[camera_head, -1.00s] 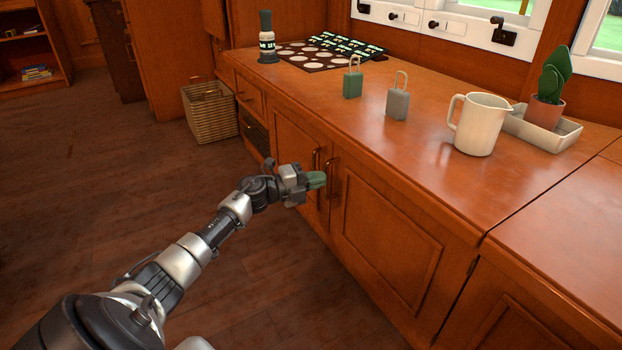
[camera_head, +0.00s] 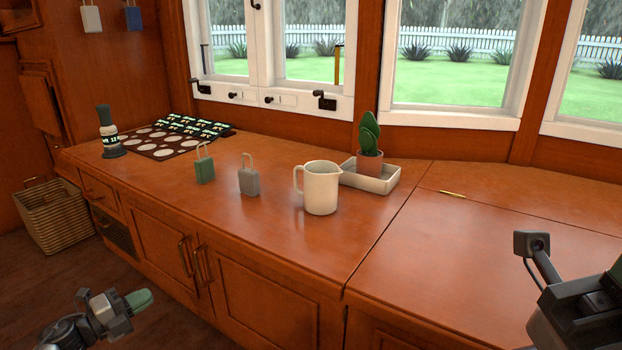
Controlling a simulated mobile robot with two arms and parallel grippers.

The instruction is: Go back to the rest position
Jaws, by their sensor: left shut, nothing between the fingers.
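My left gripper (camera_head: 138,299) is at the lower left, low in front of the cabinet doors and apart from them. Its green-tipped fingers are shut together with nothing between them. Only its end and a bit of the wrist show; the rest of the left arm is out of the picture. I do not see my right gripper's fingers.
The wooden counter (camera_head: 430,268) carries a cream pitcher (camera_head: 321,190), a potted plant in a white tray (camera_head: 384,186), green (camera_head: 205,168) and grey (camera_head: 249,181) padlocks, and a dark-handled stamp (camera_head: 109,135). A wicker basket (camera_head: 58,215) stands at the left.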

